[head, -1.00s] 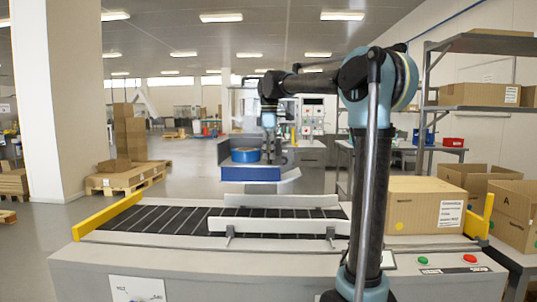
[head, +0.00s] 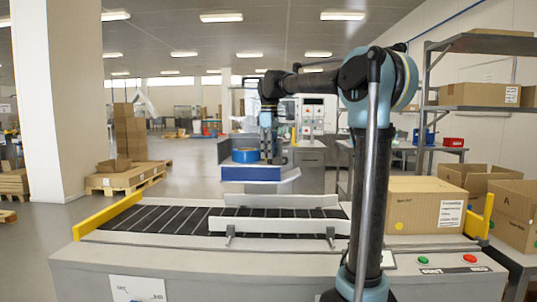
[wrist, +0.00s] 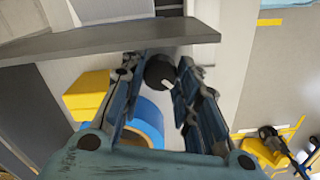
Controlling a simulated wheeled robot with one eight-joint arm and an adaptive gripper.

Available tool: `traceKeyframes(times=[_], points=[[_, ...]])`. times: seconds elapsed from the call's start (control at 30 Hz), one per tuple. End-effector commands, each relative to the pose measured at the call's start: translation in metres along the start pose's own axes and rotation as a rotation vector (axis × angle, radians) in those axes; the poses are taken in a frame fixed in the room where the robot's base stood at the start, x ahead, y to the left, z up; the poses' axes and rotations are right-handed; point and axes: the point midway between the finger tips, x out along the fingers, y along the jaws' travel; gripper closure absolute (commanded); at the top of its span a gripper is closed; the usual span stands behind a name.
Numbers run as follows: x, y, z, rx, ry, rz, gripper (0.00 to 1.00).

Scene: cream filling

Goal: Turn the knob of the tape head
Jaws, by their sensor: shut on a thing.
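The tape head (head: 250,174) stands beyond the conveyor in the head view, with a blue tape roll (head: 245,156) on it. The roll also shows in the wrist view (wrist: 150,115), left of and below the fingertips. A round black knob (wrist: 159,70) with a pale mark lies between my fingertips in the wrist view. My gripper (head: 271,157) points down at the right of the roll in the head view. In the wrist view my gripper (wrist: 161,77) has a finger on each side of the knob and is shut on it. The knob cannot be made out in the head view.
A grey bar (wrist: 100,41) crosses just above the fingertips in the wrist view, and a yellow block (wrist: 88,95) sits at left. A conveyor (head: 165,220) with side rails lies in front. A closed carton (head: 412,205) stands at its right end.

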Motion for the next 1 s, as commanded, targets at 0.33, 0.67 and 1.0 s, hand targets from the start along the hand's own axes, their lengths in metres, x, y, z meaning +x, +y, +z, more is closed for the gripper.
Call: traceKeyframes(times=[0.33,0.67,1.0], points=[[-0.0005,0.0035,-0.0002,0.329,0.002,0.005,0.94],[-0.0006,0.0043,0.0003,0.599,0.003,0.005,0.94],[-0.0006,0.0047,0.0008,0.755,0.003,0.005,0.94]])
